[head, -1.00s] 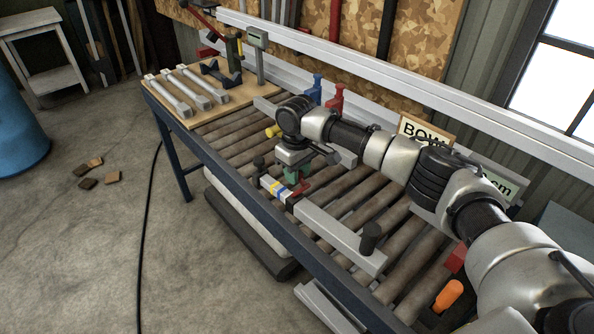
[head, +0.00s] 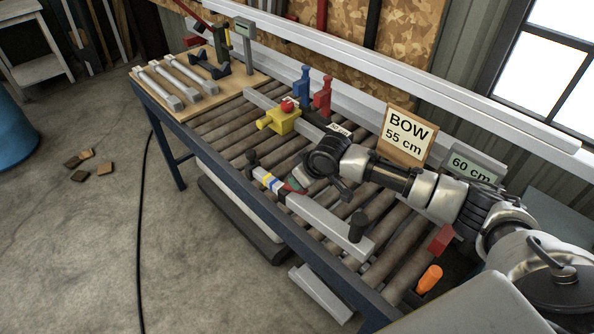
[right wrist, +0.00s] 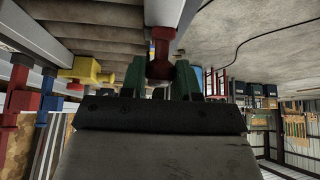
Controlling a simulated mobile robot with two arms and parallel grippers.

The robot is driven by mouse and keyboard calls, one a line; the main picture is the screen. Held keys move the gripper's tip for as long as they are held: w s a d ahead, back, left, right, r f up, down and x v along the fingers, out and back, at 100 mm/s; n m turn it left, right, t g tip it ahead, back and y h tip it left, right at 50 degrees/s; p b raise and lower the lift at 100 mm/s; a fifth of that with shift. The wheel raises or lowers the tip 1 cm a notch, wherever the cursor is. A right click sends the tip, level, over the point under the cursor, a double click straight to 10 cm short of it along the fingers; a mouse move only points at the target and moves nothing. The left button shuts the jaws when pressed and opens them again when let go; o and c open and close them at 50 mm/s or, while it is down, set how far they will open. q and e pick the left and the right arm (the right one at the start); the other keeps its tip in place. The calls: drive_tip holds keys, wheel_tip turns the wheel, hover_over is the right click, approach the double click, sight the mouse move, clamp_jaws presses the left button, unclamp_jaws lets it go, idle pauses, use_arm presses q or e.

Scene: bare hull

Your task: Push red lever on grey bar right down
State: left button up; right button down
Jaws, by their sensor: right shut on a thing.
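The grey bar (head: 325,222) lies along the front of the roller table in the head view, with blue, yellow and white bands near its left part and dark upright knobs. My right gripper (head: 296,184) is low at the bar, just right of the bands, its arm reaching in from the right. In the right wrist view its green fingers (right wrist: 160,78) are shut on the red lever (right wrist: 161,50), one on each side. In the head view only a little red of the lever shows; the wrist hides its exact tilt. My left gripper is not in view.
A yellow block (head: 284,122) with a red top sits on another bar behind. Blue (head: 302,86) and red (head: 322,97) clamps, a "BOW 55 cm" sign (head: 405,134) and a "60 cm" sign (head: 472,167) stand at the back. An orange handle (head: 429,279) is at front right.

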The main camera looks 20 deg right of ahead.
drive_tip(key=shift+s+d+f+t, duration=0.1)
drive_tip(key=shift+s+f+t, duration=0.1)
drive_tip(key=shift+t, duration=0.1)
idle(0.4)
drive_tip(key=c, duration=0.8)
unclamp_jaws()
drive_tip(key=shift+s+r, duration=0.1)
drive_tip(key=b+v, duration=0.1)
drive_tip(key=v, duration=0.9)
drive_tip(key=shift+s+d+r, duration=0.15)
drive_tip(key=shift+d, duration=0.1)
